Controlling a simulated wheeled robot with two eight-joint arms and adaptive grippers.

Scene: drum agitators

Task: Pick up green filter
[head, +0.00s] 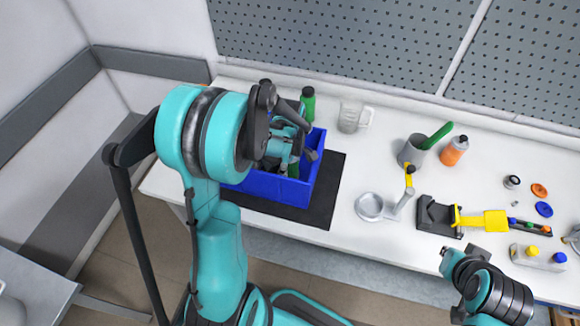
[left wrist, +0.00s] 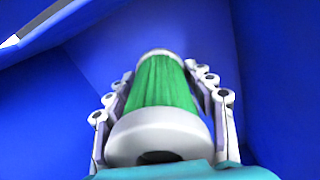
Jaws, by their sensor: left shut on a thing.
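The green filter (left wrist: 163,87) is a pleated green cylinder with white end caps. In the left wrist view it lies between the two fingers of my left gripper (left wrist: 162,105), which is shut on it. Blue walls surround it there. In the head view my left gripper (head: 290,145) reaches down into the blue bin (head: 265,187). A bit of green (head: 293,170) shows below the fingers, and the rest of the filter is hidden by the gripper and arm. Whether the filter touches the bin floor cannot be told.
The bin stands on a black mat (head: 328,185). Behind it are a green bottle (head: 307,103) and a clear beaker (head: 349,117). To the right are a grey mug (head: 411,152), an orange bottle (head: 454,151), a round grey dish (head: 369,207) and a yellow-handled tool (head: 484,220).

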